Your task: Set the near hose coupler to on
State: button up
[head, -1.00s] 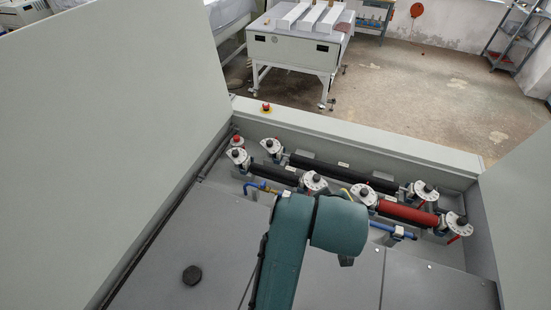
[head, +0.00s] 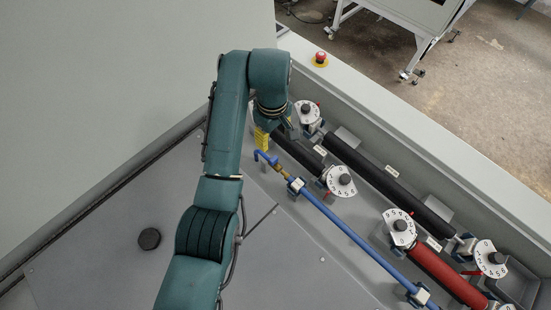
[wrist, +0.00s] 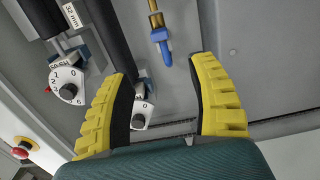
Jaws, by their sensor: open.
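The hose coupler is a brass fitting (head: 280,171) with a blue lever (head: 265,156) at the upper-left end of a blue hose (head: 345,228). In the wrist view, the brass fitting (wrist: 155,20) and the blue lever (wrist: 163,46) show at top centre, just ahead of the gap between my fingertips. My gripper (head: 263,140) has yellow fingers and hangs close to the lever in the head view. In the wrist view, my gripper (wrist: 160,70) is wide open and empty, apart from the lever. My arm hides part of the area behind it.
Black rollers (head: 385,180) and a red roller (head: 447,275) with numbered white dials (head: 340,181) lie to the right. A dial (wrist: 68,85) is left of my fingers. A red emergency button (head: 320,59) sits on the rim.

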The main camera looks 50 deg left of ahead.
aim_at(274, 159)
notch_tip(274, 159, down, 14)
jog(key=shift+f+b, duration=0.1)
jog(key=shift+b, duration=0.2)
grip_shut()
